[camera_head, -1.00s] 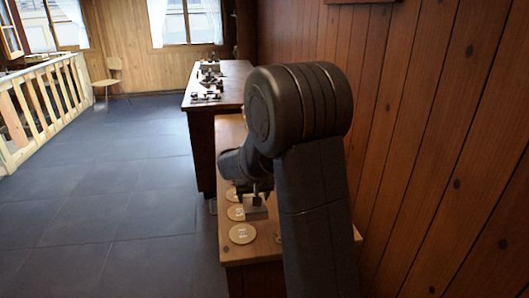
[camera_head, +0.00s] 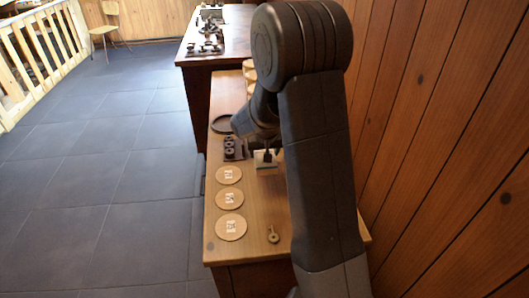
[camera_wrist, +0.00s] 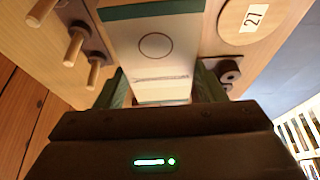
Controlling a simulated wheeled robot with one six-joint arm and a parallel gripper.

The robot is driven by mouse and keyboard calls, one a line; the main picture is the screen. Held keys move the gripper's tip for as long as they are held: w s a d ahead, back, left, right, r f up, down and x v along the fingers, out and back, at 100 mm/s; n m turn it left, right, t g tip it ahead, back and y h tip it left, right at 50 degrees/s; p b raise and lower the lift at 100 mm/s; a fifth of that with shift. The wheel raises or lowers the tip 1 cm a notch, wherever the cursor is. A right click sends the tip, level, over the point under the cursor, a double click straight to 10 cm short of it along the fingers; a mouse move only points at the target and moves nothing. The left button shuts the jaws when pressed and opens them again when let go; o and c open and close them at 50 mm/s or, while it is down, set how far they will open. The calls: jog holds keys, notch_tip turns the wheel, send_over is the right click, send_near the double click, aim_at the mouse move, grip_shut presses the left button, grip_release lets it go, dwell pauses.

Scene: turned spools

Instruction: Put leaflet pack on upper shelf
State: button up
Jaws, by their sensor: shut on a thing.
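The leaflet pack is a white slab with green end bands, a printed circle and a line of small print; it fills the middle of the wrist view (camera_wrist: 155,60). My gripper (camera_wrist: 160,92) has a finger on each side of its near end and is shut on it. I cannot tell whether the pack touches the counter. My arm hides part of the counter. I cannot make out an upper shelf in either view.
Numbered round discs (camera_head: 229,198) line the left side of the counter (camera_head: 250,215). A dark block with rings (camera_head: 234,147) and a black round dish (camera_head: 222,124) lie beyond them. Wooden pegs (camera_wrist: 74,45) stand beside the pack. A plank wall (camera_head: 430,130) bounds the right.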

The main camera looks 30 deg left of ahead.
jog(key=shift+f, duration=2.6)
jog(key=o, duration=0.6)
jog(key=shift+f, duration=0.1)
jog(key=o, duration=0.5)
jog(key=shift+c, duration=0.2)
